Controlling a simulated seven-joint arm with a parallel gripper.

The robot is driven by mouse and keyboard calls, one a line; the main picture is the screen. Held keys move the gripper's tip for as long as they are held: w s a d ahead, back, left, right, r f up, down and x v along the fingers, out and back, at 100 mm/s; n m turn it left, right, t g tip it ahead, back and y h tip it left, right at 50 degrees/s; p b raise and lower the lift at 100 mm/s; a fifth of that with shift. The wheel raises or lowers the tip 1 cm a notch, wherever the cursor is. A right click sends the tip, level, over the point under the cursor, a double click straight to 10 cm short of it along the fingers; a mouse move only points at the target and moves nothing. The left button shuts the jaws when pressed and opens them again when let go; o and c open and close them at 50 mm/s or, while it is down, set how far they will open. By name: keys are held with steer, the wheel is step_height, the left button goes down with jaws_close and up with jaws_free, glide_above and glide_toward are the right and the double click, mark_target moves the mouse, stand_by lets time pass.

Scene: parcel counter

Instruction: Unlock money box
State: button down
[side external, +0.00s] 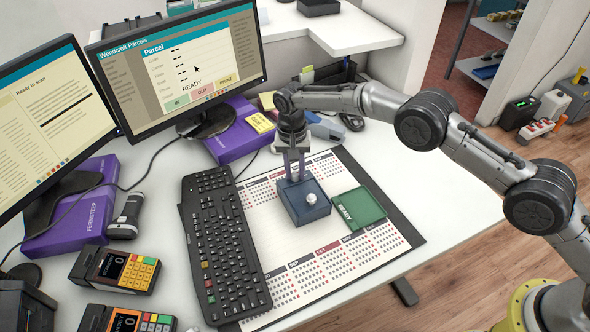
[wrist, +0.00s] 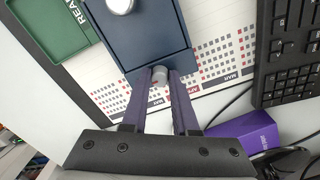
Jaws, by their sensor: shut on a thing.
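The money box (side external: 304,203) is a dark blue box with a flat lid, lying on the calendar desk mat. A silver round knob (side external: 311,198) sits on its lid. In the wrist view the box (wrist: 160,40) fills the top middle. A small grey cylindrical piece (wrist: 159,73) is at its near edge; I cannot tell whether it is a key or part of the lock. My gripper (side external: 293,178) points down at the far side of the box. Its purple fingers (wrist: 160,82) are shut on the grey piece. In the side view the fingers hide this piece.
A green tray (side external: 373,204) marked READY lies right of the box. A black keyboard (side external: 223,245) lies to the left. Purple parcels (side external: 235,140), a monitor (side external: 181,65) and card terminals (side external: 115,270) stand farther left and behind. The mat (side external: 330,272) is clear in front.

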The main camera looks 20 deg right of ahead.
mark_target(293, 174)
steer(key=shift+r, duration=0.1)
steer(key=c, duration=0.7)
jaws_free()
steer(key=r, duration=1.3)
steer(key=shift+w+a+r, duration=0.15)
steer(key=shift+a+r, duration=0.15)
steer(key=shift+r, duration=0.05)
